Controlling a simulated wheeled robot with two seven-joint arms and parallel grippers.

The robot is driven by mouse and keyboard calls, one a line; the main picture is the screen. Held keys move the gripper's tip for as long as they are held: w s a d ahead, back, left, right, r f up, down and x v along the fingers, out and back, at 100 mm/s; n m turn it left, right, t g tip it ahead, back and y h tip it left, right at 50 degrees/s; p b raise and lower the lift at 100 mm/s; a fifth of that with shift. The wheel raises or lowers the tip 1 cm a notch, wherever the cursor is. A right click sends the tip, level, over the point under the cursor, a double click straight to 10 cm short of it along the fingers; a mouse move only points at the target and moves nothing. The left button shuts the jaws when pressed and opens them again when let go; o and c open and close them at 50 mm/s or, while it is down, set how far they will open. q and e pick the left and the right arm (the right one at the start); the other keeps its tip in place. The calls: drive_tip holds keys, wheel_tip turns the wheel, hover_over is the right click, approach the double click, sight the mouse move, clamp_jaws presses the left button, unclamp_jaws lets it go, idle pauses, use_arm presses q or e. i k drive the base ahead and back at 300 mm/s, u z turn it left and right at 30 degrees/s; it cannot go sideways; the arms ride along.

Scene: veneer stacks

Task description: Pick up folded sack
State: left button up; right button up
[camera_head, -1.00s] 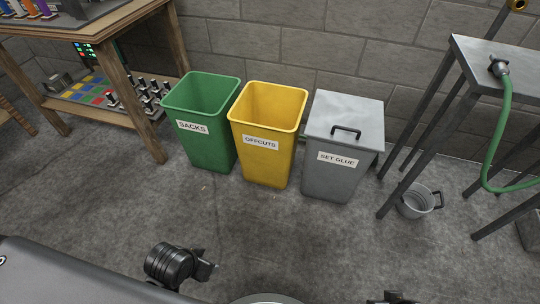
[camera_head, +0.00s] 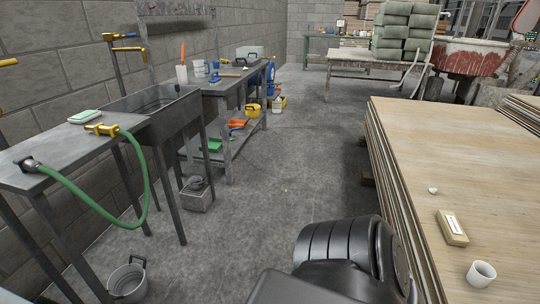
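I cannot make out a folded sack in this view. Several full, grey-green sacks (camera_head: 405,32) are piled on a pale table (camera_head: 350,66) at the far back right, and none of them looks folded. Neither of my grippers shows. A thick black link of my own arm fills the bottom centre and right, in front of the floor and the edge of the veneer stack.
A veneer stack (camera_head: 408,150) stands at right, bearing a tan labelled block (camera_head: 452,228) and a white cup (camera_head: 481,274). A metal sink (camera_head: 152,103) and a workbench (camera_head: 228,88) line the left wall. A grey bucket (camera_head: 127,281) stands lower left. The floor (camera_head: 285,165) between is clear.

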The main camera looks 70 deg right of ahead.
sight(454, 235)
drive_tip(key=z, duration=3.65)
